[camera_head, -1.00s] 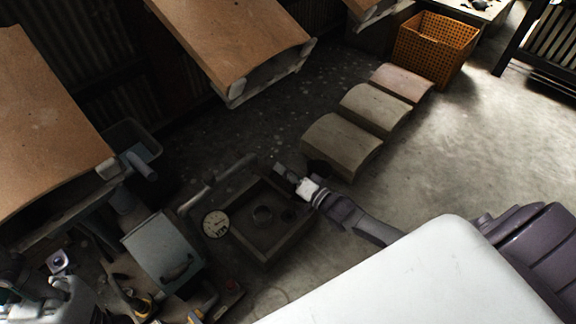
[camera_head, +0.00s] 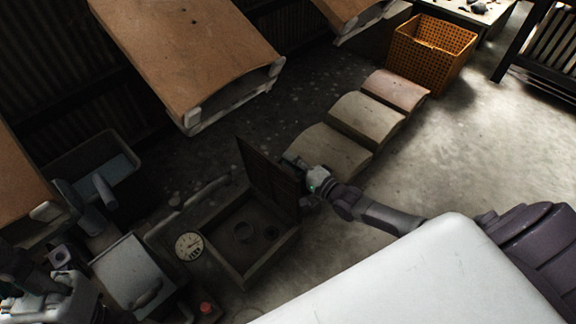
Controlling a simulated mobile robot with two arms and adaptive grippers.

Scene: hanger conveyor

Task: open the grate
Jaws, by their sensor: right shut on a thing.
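The grate (camera_head: 268,178) is a dark flat panel hinged on a square dark metal box (camera_head: 270,262) with a round gauge (camera_head: 189,246) on its left side. The grate stands raised, roughly upright, along the box's back right side. The box's inside is exposed, with a short round fitting (camera_head: 243,232) in it. My right gripper (camera_head: 297,168) is shut on the grate at its right edge; the fingertips are partly hidden. My left arm shows at the lower left corner, dark and cluttered, and its fingers cannot be made out.
Curved stone-like blocks (camera_head: 327,152) lie behind the right gripper. An orange crate (camera_head: 432,52) stands at the back right. A grey bin (camera_head: 92,170) and a grey box (camera_head: 128,268) are left of the metal box. Floor at right is clear.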

